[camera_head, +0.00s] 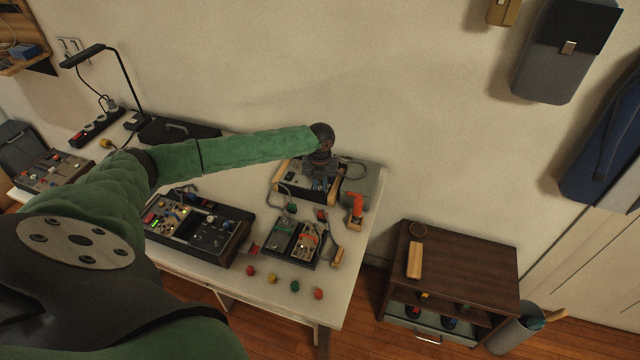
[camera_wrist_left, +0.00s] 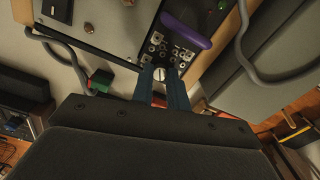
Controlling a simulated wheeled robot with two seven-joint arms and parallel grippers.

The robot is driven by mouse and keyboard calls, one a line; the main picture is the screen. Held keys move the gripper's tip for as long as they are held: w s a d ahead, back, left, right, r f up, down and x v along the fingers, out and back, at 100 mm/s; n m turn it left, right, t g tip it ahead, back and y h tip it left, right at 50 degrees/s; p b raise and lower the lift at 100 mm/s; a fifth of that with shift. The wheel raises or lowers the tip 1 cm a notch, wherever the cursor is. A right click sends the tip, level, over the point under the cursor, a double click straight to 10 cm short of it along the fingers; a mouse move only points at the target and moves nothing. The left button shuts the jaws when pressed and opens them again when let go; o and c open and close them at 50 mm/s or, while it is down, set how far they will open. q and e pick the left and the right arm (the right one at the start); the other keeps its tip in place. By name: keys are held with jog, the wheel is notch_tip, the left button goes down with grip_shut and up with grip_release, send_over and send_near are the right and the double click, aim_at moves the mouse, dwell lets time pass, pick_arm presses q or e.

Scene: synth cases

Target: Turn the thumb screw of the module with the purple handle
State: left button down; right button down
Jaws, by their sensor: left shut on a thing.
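The module (camera_wrist_left: 172,50) with the purple handle (camera_wrist_left: 187,32) sits in a wood-sided case. In the head view this case (camera_head: 334,188) stands at the far right of the table, with the module hidden by my arm and gripper. A pale, slotted thumb screw (camera_wrist_left: 160,74) is at the module's near edge. My left gripper (camera_wrist_left: 162,84) has its two blue fingers shut on the thumb screw, one on each side. In the head view the left gripper (camera_head: 322,172) points down into the case. My right gripper is not in view.
A small dark case (camera_head: 297,242) and a larger console (camera_head: 200,228) lie nearer. Several coloured knobs line the table's front edge (camera_head: 230,280). Grey cables (camera_wrist_left: 252,65) loop beside the case. A lamp (camera_head: 125,75) stands at the left.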

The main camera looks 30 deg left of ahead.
aim_at(320, 186)
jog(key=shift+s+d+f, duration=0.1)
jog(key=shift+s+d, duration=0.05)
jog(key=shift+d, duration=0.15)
pick_arm(q)
jog(key=c, duration=1.3)
grip_release()
jog(key=shift+c, duration=0.2)
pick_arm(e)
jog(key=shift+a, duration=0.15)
pick_arm(q)
jog(key=shift+r, duration=0.1)
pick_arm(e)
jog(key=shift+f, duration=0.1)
